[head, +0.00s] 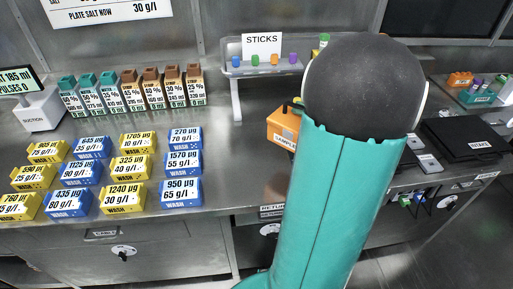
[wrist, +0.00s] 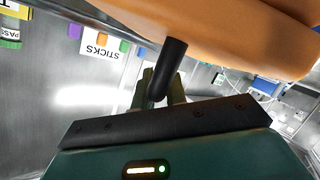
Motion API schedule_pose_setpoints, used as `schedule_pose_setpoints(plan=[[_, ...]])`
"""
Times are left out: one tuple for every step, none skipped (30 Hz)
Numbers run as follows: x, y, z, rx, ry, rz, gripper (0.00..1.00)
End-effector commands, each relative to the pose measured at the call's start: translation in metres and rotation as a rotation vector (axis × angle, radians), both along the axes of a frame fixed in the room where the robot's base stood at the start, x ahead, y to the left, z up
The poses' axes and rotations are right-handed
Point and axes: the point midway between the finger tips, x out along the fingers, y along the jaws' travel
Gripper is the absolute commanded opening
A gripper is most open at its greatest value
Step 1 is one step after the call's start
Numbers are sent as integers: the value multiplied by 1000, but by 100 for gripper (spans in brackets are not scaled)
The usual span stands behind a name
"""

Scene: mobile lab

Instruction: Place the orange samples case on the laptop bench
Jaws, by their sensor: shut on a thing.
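The orange samples case (head: 283,125) shows in the head view just left of my arm, which hides its right part. In the wrist view the case (wrist: 215,22) is large and close at the top. My gripper (wrist: 166,92) is shut on the case's dark handle. In the head view my arm hides the gripper. A dark, flat, laptop-like item (head: 462,138) lies on the bench surface (head: 482,172) at the right. I cannot tell whether the case touches the surface below it.
Blue and yellow wash blocks (head: 125,170) fill the left bench, with several labelled bottles (head: 130,90) behind. A sticks shelf (head: 262,68) stands at the back. Phones (head: 428,162) and a green tray (head: 478,98) of small items occupy the right bench. Its front right corner looks bare.

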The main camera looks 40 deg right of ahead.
Motion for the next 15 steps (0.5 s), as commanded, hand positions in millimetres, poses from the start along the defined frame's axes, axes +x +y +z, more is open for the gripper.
schedule_pose_setpoints(plan=[[7, 8, -3, 2, -2, 7, 0], [11, 13, -5, 3, -2, 9, 0], [15, 17, -8, 2, -3, 6, 0], [19, 21, -11, 2, -1, 7, 0], [22, 25, -13, 3, -2, 7, 0], [28, 31, -17, 3, -1, 8, 0], [33, 35, -19, 2, -2, 7, 0], [37, 40, -22, 3, -1, 8, 0], [43, 46, -26, 3, -1, 8, 0], [48, 50, -29, 3, -1, 7, 0], [52, 55, -31, 3, -1, 9, 0], [57, 60, -37, 5, 0, 8, 0], [60, 62, -44, 5, 1, 6, 0], [63, 66, -49, 6, 1, 6, 0], [67, 70, -56, 6, 2, 5, 0]])
